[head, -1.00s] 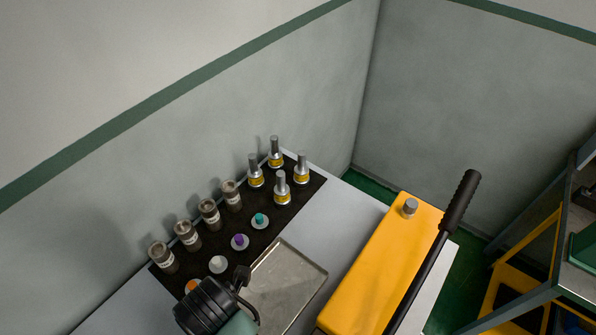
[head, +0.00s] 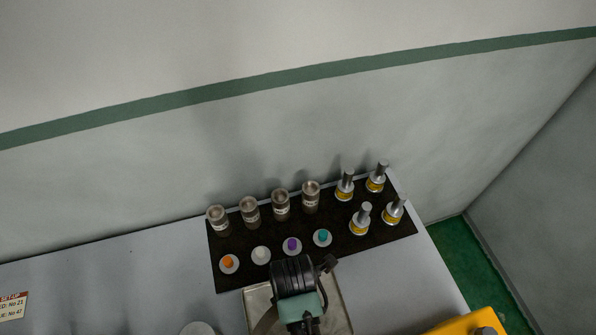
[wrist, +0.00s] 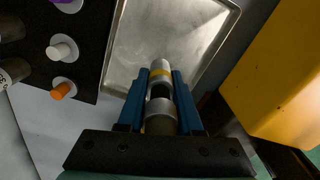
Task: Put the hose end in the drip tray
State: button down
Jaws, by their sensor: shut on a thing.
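My gripper (wrist: 160,82) points down at the drip tray and its blue fingers are shut on the hose end (wrist: 161,66), a silver fitting with a yellow band. The hose end lies over the near part of the shallow metal drip tray (wrist: 185,35) in the wrist view; I cannot tell whether it touches the tray. In the head view the drip tray (head: 338,302) shows at the bottom edge, partly covered by my dark wrist. My fingers and the hose end are hidden there.
A black mat (head: 226,248) behind the tray carries metal cylinders (head: 281,203), yellow-banded fittings (head: 361,220) and coloured plugs (head: 292,245). A yellow machine (wrist: 280,75) stands right of the tray. The grey bench (head: 110,275) is mostly clear on the left.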

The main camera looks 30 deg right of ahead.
jog(key=shift+f, duration=2.4)
jog(key=shift+d+f, duration=0.1)
jog(key=shift+f, duration=0.1)
jog(key=c, duration=0.6)
grip_release()
jog(key=shift+r, duration=0.15)
notch_tip(320, 180, up, 12)
jog(key=shift+r, duration=0.1)
